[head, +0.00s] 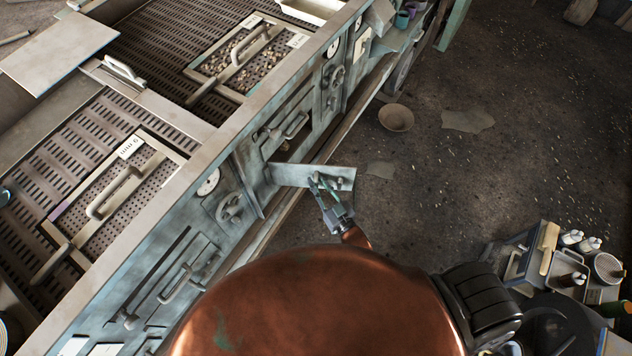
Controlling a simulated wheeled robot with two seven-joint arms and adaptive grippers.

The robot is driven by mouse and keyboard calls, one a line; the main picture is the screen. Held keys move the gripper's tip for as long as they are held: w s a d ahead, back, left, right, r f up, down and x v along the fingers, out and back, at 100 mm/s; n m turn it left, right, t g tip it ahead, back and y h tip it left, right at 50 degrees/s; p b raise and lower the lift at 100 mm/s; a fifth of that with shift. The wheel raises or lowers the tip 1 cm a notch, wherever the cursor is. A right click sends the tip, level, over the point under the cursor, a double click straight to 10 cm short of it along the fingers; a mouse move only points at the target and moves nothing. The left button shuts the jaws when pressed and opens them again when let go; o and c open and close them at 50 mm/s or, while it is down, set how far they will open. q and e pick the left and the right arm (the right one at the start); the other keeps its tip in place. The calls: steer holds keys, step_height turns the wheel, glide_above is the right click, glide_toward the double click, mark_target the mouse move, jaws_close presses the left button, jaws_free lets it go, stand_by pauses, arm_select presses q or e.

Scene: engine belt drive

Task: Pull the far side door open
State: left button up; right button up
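The long blue-grey machine runs diagonally from lower left to upper middle. A side door (290,174) on its far part stands swung out from the machine's side, roughly square to it. A dark opening (287,150) shows behind it. My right gripper (324,184) is at the door's outer end, by its handle (341,182). Its fingers overlap the door face, and I cannot tell whether they are closed on the handle. My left gripper is not in view.
A nearer side door (178,283) with a bar handle is flush with the machine. A handwheel (230,207) sits between the doors. A bowl (396,117) lies on the floor beyond. A cart (518,262) with bottles stands at lower right. The floor at right is mostly clear.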

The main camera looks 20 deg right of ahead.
steer(key=shift+w+a, duration=0.1)
steer(key=shift+a, duration=0.1)
steer(key=s+d, duration=0.2)
steer(key=s, duration=0.9)
steer(key=shift+s+d, duration=0.2)
steer(key=shift+s, duration=0.2)
steer(key=shift+c, duration=0.7)
